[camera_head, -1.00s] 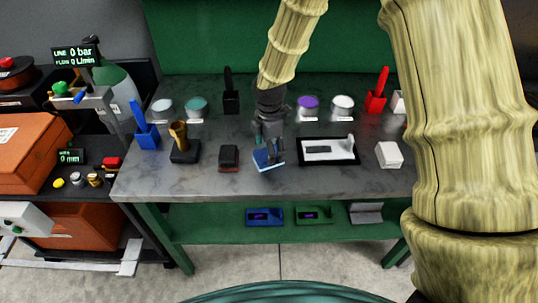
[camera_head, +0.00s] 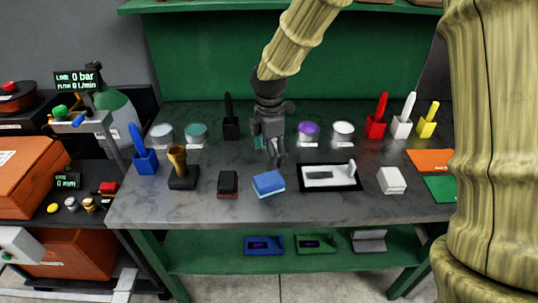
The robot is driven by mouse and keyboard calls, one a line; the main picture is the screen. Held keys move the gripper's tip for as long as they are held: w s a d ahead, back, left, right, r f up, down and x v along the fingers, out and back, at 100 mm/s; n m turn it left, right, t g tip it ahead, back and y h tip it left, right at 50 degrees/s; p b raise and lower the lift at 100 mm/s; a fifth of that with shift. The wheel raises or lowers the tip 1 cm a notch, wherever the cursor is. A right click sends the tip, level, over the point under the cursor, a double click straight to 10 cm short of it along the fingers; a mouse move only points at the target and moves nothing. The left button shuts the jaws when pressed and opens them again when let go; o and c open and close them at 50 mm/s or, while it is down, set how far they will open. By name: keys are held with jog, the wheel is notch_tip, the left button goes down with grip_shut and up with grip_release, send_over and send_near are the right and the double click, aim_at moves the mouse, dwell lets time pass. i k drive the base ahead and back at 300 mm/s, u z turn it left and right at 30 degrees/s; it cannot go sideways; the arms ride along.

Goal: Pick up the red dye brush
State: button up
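The red dye brush (camera_head: 380,105) stands upright in a red holder (camera_head: 375,129) toward the back right of the grey table. Its lower end is hidden in the holder. My gripper (camera_head: 275,162) points down at the middle of the table, left of the red brush and well apart from it. It is just above and behind a blue block (camera_head: 268,184). No object shows in it, but its fingers are too small to tell how far apart they are.
White (camera_head: 404,113) and yellow (camera_head: 428,118) brushes in holders stand right of the red one. Purple (camera_head: 308,131) and white (camera_head: 343,131) jars stand between my gripper and the red holder. A black-framed tray (camera_head: 312,187) lies in front.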

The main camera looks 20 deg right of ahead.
aim_at(383, 99)
jog(key=z, duration=1.35)
